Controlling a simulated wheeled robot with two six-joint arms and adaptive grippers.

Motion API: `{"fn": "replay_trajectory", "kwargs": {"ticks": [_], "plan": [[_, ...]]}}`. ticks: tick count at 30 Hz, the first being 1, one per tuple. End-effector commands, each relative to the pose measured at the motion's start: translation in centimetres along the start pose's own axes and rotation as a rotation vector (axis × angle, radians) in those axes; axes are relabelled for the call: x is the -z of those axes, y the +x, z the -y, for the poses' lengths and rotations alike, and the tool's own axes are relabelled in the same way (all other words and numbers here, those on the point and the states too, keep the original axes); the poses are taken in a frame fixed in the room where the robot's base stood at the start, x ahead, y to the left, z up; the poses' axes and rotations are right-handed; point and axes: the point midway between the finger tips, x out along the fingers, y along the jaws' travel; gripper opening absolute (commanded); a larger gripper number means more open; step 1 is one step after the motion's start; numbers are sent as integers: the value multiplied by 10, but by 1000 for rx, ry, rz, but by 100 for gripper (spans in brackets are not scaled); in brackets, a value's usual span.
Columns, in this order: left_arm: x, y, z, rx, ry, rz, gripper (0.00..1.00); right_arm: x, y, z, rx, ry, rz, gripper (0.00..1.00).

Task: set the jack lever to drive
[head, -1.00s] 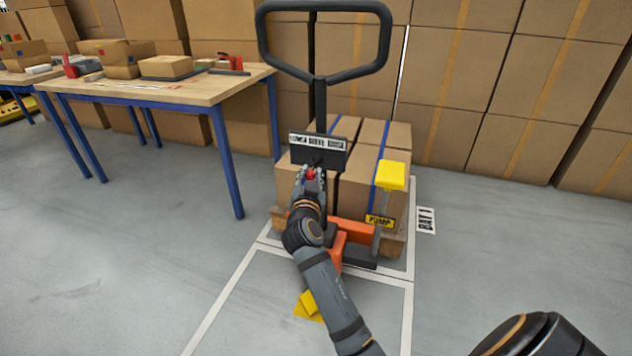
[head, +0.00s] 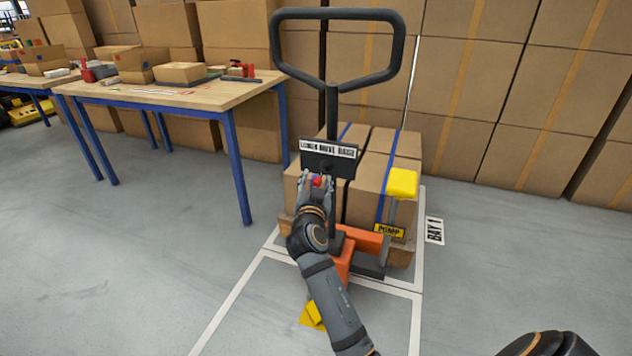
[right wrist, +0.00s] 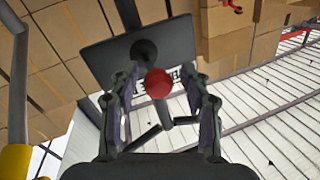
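The pallet jack has a black loop handle (head: 402,50) standing upright. Below it is a dark plate with a white label strip (head: 328,149) reading LOWER, DRIVE, RAISE. The jack lever's red knob (head: 317,181) is in front of the plate, under the label. My right gripper (head: 316,179) is at the knob. In the right wrist view the red knob (right wrist: 158,83) is between the two fingers of the right gripper (right wrist: 160,85), with a gap on each side. I cannot tell which setting the lever is at. My left gripper is out of view.
Boxes with blue straps (head: 372,190) sit on a pallet behind the jack's orange base (head: 362,240). A yellow pump pedal (head: 402,183) stands to the right. A blue-legged workbench (head: 190,95) is at left. Stacked cartons (head: 490,100) line the back. Floor at lower left is clear.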

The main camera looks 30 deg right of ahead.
Motion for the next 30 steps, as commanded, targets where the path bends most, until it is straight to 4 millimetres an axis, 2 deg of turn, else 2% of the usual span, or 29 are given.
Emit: {"fn": "replay_trajectory", "kwargs": {"ticks": [4, 7, 15, 18, 22, 30], "plan": [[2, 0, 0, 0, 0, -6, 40, 2, 0, 0, -1, 0, -1, 47], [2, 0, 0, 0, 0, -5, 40, 14, 0, 3, -1, 2, -4, 47], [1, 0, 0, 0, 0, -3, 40, 70, 0, 20, 1, 4, -4, 47], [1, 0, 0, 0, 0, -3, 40, 85, 0, 24, 1, 4, -2, 47], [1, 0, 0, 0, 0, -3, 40, 95, 0, 27, 1, 2, -1, 47], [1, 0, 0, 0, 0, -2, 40, 96, 0, 27, 1, 0, 1, 47]]}}
